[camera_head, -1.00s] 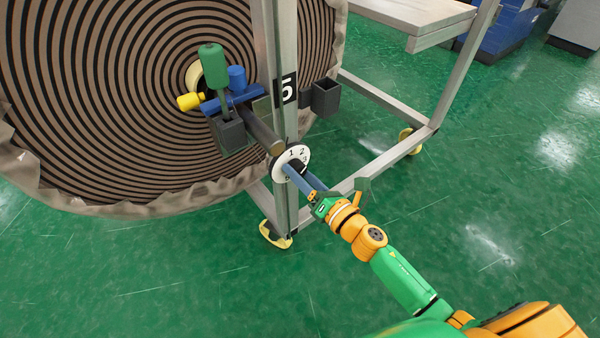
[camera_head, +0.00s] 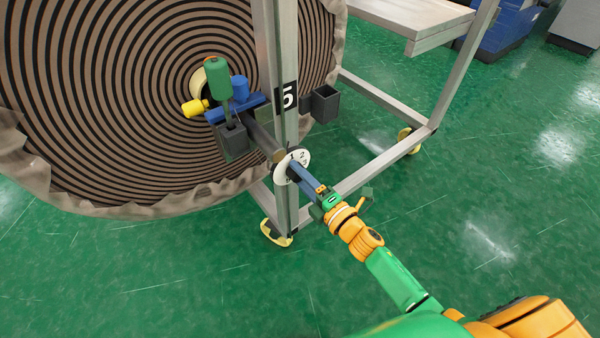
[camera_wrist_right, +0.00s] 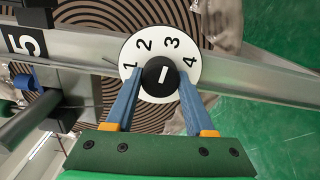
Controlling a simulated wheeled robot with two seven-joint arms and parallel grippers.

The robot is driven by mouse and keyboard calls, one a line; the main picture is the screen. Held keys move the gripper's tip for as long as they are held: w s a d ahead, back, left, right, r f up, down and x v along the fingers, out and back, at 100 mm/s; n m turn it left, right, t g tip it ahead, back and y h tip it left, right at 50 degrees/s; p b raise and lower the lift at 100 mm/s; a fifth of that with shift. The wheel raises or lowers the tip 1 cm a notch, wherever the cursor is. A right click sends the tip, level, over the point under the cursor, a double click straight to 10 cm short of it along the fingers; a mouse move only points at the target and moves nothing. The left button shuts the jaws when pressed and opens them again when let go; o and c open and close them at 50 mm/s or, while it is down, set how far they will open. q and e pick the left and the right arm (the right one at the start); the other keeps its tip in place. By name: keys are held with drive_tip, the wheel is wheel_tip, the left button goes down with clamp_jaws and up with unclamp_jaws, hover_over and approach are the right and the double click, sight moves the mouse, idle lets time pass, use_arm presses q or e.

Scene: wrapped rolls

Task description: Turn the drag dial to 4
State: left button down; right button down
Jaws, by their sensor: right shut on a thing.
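The drag dial (camera_head: 283,163) is a white round plate on the upright post of the roll stand. In the right wrist view its plate (camera_wrist_right: 128,52) bears 1, 2, 3 and 4. A black knob (camera_wrist_right: 162,78) at its middle has a white mark, whose upper end leans toward the 3. My right gripper (camera_head: 294,171) reaches the dial from the front right. Its blue fingers (camera_wrist_right: 160,88) are shut on the knob, one on each side. The fingers partly hide the dial's face in the head view. My left gripper is not in view.
A large wrapped roll (camera_head: 110,100) hangs behind the post (camera_head: 287,60). Blue, yellow and green handles (camera_head: 219,78) and a dark box (camera_head: 325,103) sit near the post. A metal frame (camera_head: 385,165) stands to the right. The green floor in front is clear.

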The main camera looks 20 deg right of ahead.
drive_tip(key=m+p, duration=0.1)
drive_tip(key=m, duration=0.3)
drive_tip(key=shift+r+m+p, duration=0.1)
drive_tip(key=shift+m+p, duration=0.2)
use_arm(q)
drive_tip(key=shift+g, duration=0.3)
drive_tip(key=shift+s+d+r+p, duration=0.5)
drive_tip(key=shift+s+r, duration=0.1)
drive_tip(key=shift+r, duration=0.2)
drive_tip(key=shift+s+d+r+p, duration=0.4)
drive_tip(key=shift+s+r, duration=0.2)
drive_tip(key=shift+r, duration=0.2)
use_arm(e)
drive_tip(key=shift+m, duration=3)
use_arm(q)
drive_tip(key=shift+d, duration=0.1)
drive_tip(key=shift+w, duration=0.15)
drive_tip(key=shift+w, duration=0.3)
use_arm(e)
drive_tip(key=shift+c, duration=1.3)
unclamp_jaws()
